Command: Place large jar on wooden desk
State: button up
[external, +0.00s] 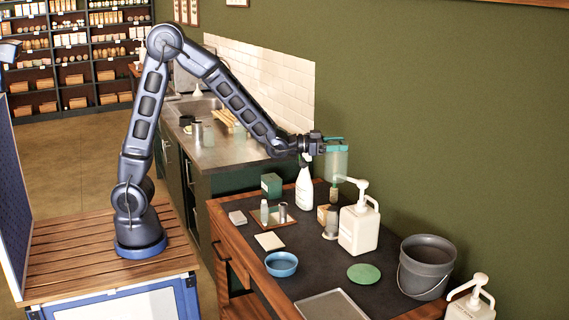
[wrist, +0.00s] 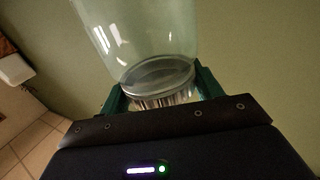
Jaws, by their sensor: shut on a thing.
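The large jar (external: 337,163) is clear, pale green glass, held in the air above the back of the wooden desk (external: 233,228), near the green wall. My gripper (external: 331,141) is shut on the jar. In the wrist view, the jar (wrist: 140,40) has a silvery band at its near end, with the green fingers of my gripper (wrist: 163,95) on both sides of it. The desk has a wooden edge and a dark top; it does not show in the wrist view.
Under and near the jar stand a white spray bottle (external: 304,187), a white pump bucket (external: 359,222) and small bottles. A blue bowl (external: 281,264), a green disc (external: 364,273), a grey bucket (external: 425,266) and a grey tray (external: 331,306) occupy the front. Bare dark patches lie between them.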

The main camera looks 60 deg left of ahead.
jog(key=a+f+n+t+y, duration=0.1)
jog(key=a+n+y, duration=0.3)
jog(key=a, duration=2)
jog(key=f+y, duration=0.1)
jog(key=y, duration=0.2)
jog(key=shift+w+f+n+t, duration=0.2)
jog(key=shift+w+n+t, duration=0.1)
jog(key=shift+w+n, duration=0.1)
jog(key=shift+d+r, duration=0.1)
jog(key=shift+r, duration=0.05)
